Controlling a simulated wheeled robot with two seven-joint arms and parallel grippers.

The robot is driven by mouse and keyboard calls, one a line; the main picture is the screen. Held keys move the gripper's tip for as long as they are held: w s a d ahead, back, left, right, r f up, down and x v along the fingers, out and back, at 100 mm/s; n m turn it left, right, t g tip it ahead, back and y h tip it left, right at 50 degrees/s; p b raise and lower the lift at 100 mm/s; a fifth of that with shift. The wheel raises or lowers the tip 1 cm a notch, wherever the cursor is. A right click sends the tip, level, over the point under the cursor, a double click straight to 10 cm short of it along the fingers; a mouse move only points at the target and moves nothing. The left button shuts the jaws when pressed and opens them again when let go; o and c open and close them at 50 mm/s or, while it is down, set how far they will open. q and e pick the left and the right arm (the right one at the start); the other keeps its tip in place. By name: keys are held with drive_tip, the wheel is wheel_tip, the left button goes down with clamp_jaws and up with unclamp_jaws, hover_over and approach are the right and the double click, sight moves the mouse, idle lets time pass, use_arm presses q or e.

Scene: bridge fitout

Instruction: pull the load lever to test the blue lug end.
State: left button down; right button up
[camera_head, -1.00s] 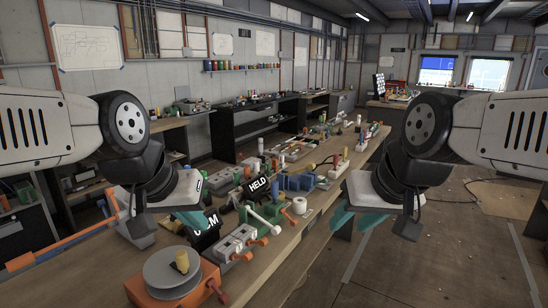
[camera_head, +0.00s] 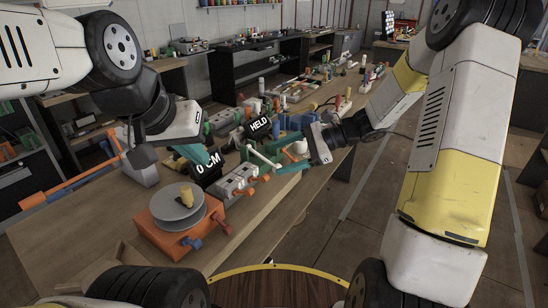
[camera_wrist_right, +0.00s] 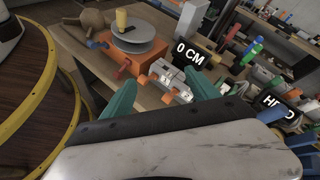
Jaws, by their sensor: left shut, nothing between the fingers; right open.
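A white rod (camera_head: 262,157), which looks like the load lever, slants down to the right beside the black HELD sign (camera_head: 258,124) on the bench. My right gripper (camera_head: 278,160) is open, with its teal fingers around or close to the rod's lower end; contact is unclear. In the right wrist view its fingers (camera_wrist_right: 160,78) spread with nothing visibly gripped. My left gripper (camera_head: 216,160) is shut and empty beside the black 0 CM sign (camera_head: 208,166). An orange box (camera_head: 170,235) carries a grey disc and a blue knob (camera_head: 195,242). I cannot make out the blue lug end for certain.
Grey blocks with orange plugs (camera_head: 238,180) sit between the rod and the orange box. Blue blocks (camera_head: 292,122) and other parts crowd the bench behind. The bench top's front strip (camera_head: 262,215) is bare. Open floor lies to the right.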

drive_tip(key=w+d+f+m+t+y, duration=0.1)
drive_tip(key=w+f+m+t+y, duration=0.25)
drive_tip(key=w+f+m, duration=0.4)
drive_tip(key=m+t, duration=0.5)
drive_tip(key=m, duration=0.1)
approach(274, 166)
drive_tip(key=w+x, duration=0.1)
drive_tip(key=x, duration=0.2)
drive_tip(key=shift+n+h, duration=0.25)
drive_tip(key=shift+h, duration=0.1)
drive_tip(key=x, duration=0.7)
drive_tip(key=shift+s+f, duration=0.1)
clamp_jaws()
